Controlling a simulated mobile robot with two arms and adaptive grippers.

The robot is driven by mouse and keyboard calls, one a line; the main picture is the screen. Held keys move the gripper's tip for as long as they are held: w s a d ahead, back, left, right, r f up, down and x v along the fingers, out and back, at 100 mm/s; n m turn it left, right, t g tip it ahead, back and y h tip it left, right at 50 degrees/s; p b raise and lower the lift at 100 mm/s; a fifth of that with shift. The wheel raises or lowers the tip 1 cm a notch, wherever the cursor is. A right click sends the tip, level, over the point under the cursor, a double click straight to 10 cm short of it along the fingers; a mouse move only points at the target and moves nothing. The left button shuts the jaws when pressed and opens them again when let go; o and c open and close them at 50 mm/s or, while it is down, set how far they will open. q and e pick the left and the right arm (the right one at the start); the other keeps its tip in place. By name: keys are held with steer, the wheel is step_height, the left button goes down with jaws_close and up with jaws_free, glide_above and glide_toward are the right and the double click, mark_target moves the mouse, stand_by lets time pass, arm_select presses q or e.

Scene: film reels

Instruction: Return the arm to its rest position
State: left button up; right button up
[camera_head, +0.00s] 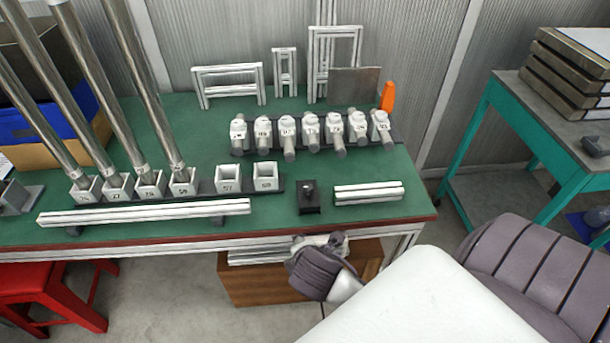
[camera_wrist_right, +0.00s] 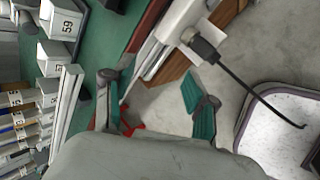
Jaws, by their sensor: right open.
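My right gripper (camera_wrist_right: 155,108) is open in the right wrist view. Its two dark fingers with green pads stand apart, and nothing is between them. The floor and a table edge show behind them. In the head view, white and grey parts of my right arm are at the lower right and in front of the table's front edge. The fingers cannot be made out there. My left gripper is in neither view.
The green-topped table (camera_head: 200,150) bears numbered white blocks (camera_head: 228,178), tall metal tubes (camera_head: 115,85), aluminium profiles (camera_head: 150,213) and a row of grey-white parts (camera_head: 310,125). A red stool (camera_head: 45,290) and a teal cart (camera_head: 480,105) flank it. A brown box (camera_head: 260,288) is below.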

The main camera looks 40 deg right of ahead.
stand_by(0.6)
steer(key=s+a+m+g+y, duration=0.3)
steer(key=s+a+m+y, duration=0.1)
steer(key=s+m, duration=0.85)
step_height(320, 180, down, 27)
steer(key=s+g, duration=0.2)
steer(key=s+d+f, duration=0.2)
steer(key=s+f, duration=1.2)
steer(key=s, duration=0.1)
steer(key=shift+d+g, duration=0.3)
steer(key=shift+g, duration=0.1)
steer(key=shift+s, duration=0.1)
